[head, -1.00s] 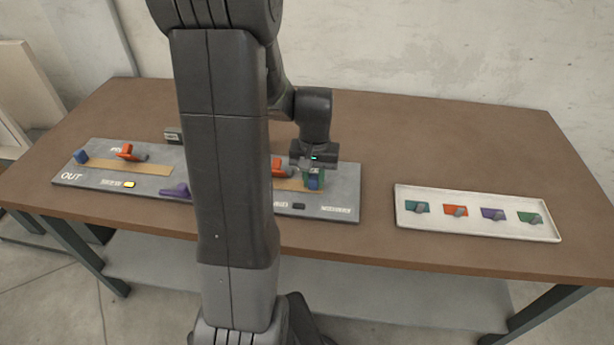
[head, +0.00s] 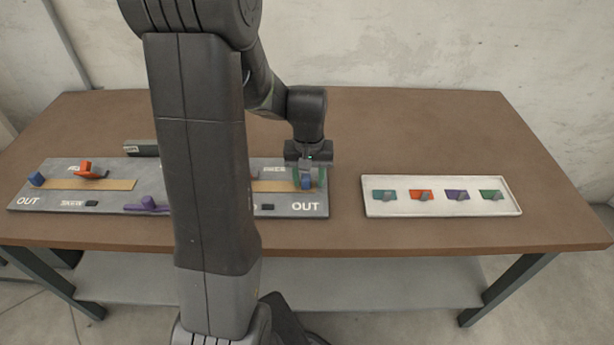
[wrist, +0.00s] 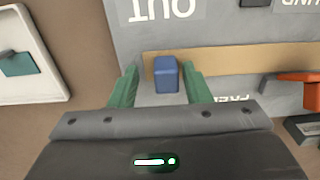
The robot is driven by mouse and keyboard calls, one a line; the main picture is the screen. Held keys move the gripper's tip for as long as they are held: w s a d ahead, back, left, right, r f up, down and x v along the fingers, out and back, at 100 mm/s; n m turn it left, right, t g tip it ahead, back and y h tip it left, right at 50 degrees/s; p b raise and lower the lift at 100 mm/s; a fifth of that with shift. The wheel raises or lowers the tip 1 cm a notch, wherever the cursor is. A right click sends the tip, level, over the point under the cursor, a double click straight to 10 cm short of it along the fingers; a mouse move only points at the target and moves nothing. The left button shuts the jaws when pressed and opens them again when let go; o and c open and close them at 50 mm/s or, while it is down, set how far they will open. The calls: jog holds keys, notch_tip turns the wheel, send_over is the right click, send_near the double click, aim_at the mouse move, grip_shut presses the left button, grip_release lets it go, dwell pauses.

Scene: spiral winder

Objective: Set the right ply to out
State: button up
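The right ply's blue block (head: 306,182) stands at the right end of the tan strip (wrist: 230,60) on the grey panel (head: 320,204). The label beside it reads OUT (head: 305,206), and the same label shows upside down in the wrist view (wrist: 168,8). My gripper (head: 309,180) is down over the block. In the wrist view its two green fingers (wrist: 163,90) stand on either side of the blue block (wrist: 166,74), with a gap on each side. It is open and holds nothing.
An orange lever (wrist: 298,77) sits farther along the strip. At the panel's left are another blue block (head: 36,179), an orange lever (head: 88,170) and a purple lever (head: 148,203). A white tray (head: 440,210) with several coloured pieces lies right. My arm hides the panel's middle.

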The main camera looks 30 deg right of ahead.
notch_tip(320, 180, up, 14)
jog(key=p, duration=0.1)
dwell(0.5)
jog(key=shift+a+f, duration=0.1)
jog(key=shift+f, duration=0.15)
notch_tip(320, 180, down, 14)
jog(key=shift+r+b, duration=0.15)
jog(key=shift+b, duration=0.4)
jog(key=shift+w+a, duration=0.2)
jog(key=shift+a, duration=0.05)
jog(key=shift+r, duration=0.2)
